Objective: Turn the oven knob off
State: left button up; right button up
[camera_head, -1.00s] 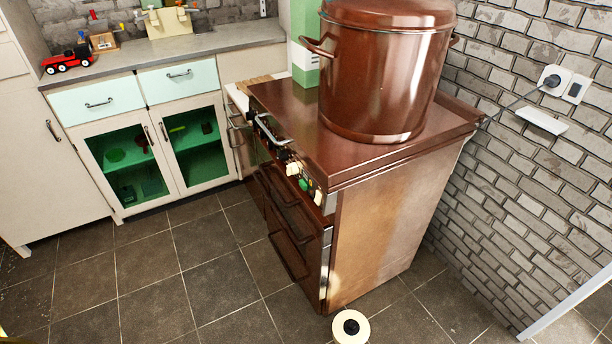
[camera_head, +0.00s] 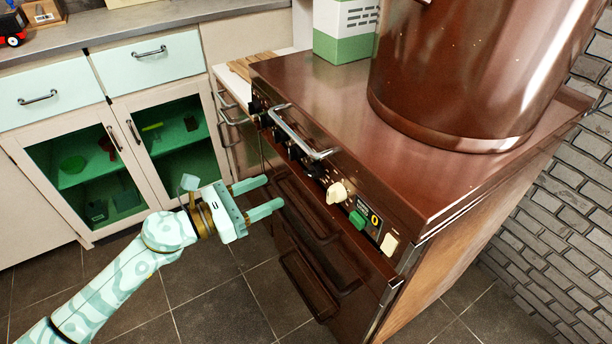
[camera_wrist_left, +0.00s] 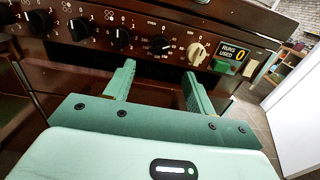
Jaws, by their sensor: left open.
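The brown oven (camera_head: 440,205) has a front panel with several black knobs and one white knob (camera_head: 337,192). In the left wrist view the white knob (camera_wrist_left: 197,53) has a numbered dial, and its pointing is too small to read surely. A black knob (camera_wrist_left: 160,45) is beside it. My left gripper (camera_head: 273,193) is open and empty in front of the panel, apart from the knobs. In the wrist view my left gripper (camera_wrist_left: 159,70) points below the black and white knobs. My right gripper is out of view.
A metal rail handle (camera_head: 298,135) sticks out along the oven's top front edge. Lower handles (camera_head: 310,285) stick out from the front. A green button (camera_head: 357,220) and white switch (camera_head: 390,243) are right of the white knob. A large pot (camera_head: 470,80) stands on top.

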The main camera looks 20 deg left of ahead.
aim_at(307, 175)
pick_arm(q)
jog(key=x, duration=1)
jog(key=shift+w+d, duration=0.1)
jog(key=shift+d, duration=0.05)
jog(key=c, duration=1)
